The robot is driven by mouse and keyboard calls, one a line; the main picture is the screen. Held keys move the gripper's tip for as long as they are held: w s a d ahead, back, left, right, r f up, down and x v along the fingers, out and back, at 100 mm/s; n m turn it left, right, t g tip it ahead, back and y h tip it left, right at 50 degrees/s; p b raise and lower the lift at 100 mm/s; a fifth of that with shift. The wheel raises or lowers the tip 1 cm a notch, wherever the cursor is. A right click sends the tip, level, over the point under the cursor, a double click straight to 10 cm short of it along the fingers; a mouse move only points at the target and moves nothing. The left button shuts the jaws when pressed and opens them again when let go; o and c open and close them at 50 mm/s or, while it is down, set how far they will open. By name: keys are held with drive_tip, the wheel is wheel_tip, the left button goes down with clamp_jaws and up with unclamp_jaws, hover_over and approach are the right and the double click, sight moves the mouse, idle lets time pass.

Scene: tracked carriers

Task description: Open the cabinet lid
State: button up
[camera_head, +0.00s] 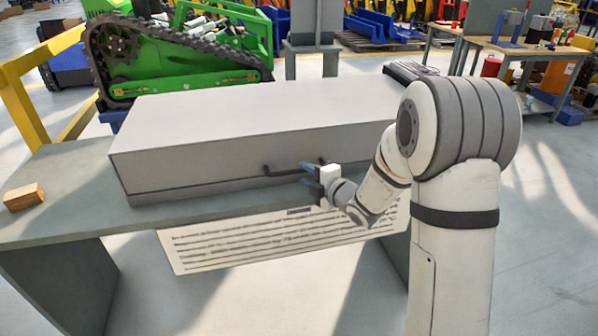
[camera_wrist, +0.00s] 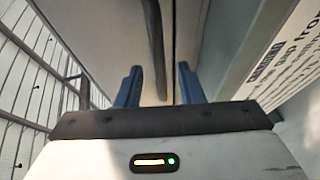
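The cabinet (camera_head: 240,120) is a long grey box lying on a table, with its lid closed. A dark bar handle (camera_head: 285,173) sits on its front face, right of the middle. My gripper (camera_head: 308,174) is at the right end of this handle. In the wrist view the two blue fingers (camera_wrist: 158,88) are apart, and the handle (camera_wrist: 154,45) runs up between them, nearer the left finger. A seam (camera_wrist: 176,45) of the cabinet front also shows between the fingers. I cannot tell whether a finger touches the handle.
The grey-green table (camera_head: 60,195) bears a small wooden block (camera_head: 24,197) at the left. A white printed panel (camera_head: 270,242) hangs below the table's front edge. A green tracked machine (camera_head: 180,50) stands behind, with a yellow rail (camera_head: 30,110) at the left.

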sight(302, 172)
drive_tip(key=shift+x, duration=1.9)
clamp_jaws()
